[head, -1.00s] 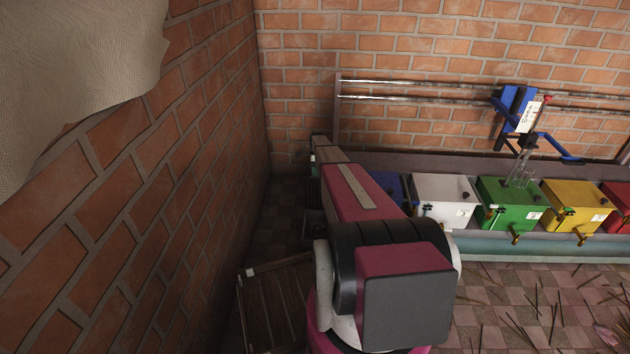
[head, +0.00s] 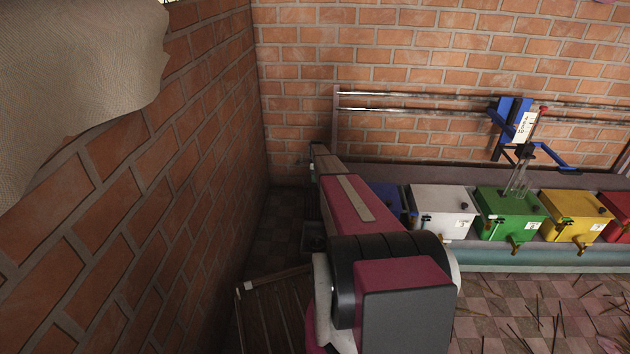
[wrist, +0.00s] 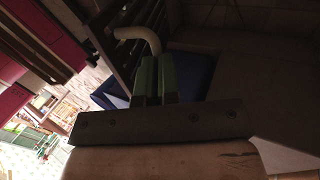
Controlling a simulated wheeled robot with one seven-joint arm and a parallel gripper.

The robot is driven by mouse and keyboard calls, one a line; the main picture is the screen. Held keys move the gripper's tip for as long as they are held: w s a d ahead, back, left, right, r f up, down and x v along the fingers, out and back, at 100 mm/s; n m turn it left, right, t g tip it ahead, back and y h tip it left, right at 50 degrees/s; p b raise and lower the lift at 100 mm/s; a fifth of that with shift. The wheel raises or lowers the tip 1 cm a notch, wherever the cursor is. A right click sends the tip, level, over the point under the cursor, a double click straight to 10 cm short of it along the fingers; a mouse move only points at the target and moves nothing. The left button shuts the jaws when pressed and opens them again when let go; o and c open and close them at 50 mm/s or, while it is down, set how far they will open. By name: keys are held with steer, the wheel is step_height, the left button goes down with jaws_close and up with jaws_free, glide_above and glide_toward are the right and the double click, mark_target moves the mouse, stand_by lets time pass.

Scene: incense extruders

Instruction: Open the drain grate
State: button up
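In the wrist view a dark slatted piece (wrist: 148,20), which looks like the drain grate, runs along the top. A pale curved bar (wrist: 138,34) stands out near it, and its end comes down to my fingertips. My gripper (wrist: 156,60) shows as two green fingers close together with a narrow dark gap. I cannot tell whether they touch or hold the bar. In the head view my arm hides the gripper. A dark slatted panel (head: 278,308) lies tilted at the lower left; I cannot tell if it is the same piece.
A brick wall (head: 130,190) stands close on the left. White (head: 440,212), green (head: 508,213) and yellow (head: 575,217) boxes with taps line the back wall. Thin sticks (head: 535,315) litter the tiled floor at the right. A blue bracket (head: 515,118) hangs on rails.

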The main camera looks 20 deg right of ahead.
steer(key=o, duration=0.5)
steer(key=f, duration=0.3)
steer(key=shift+s+a+f, duration=0.1)
steer(key=shift+s, duration=0.15)
steer(key=shift+o, duration=0.3)
steer(key=shift+s+a, duration=0.15)
steer(key=shift+r, duration=0.25)
steer(key=v, duration=1.3)
steer(key=shift+r, duration=0.2)
steer(key=s+a+r+n+t, duration=0.1)
steer(key=s+a+r+n, duration=0.4)
steer(key=s, duration=1.1)
steer(key=s+a+r+n+t+h, duration=0.1)
steer(key=s+a+r+n, duration=0.4)
steer(key=s+a+n, duration=0.5)
steer(key=s+a+r+n+t+h, duration=0.1)
steer(key=s+a+r+n, duration=0.5)
steer(key=s, duration=1.8)
steer(key=a+n+t, duration=0.1)
steer(key=a, duration=0.3)
steer(key=shift+a+n+t, duration=0.25)
steer(key=shift+n+t, duration=0.05)
steer(key=shift+t, duration=0.1)
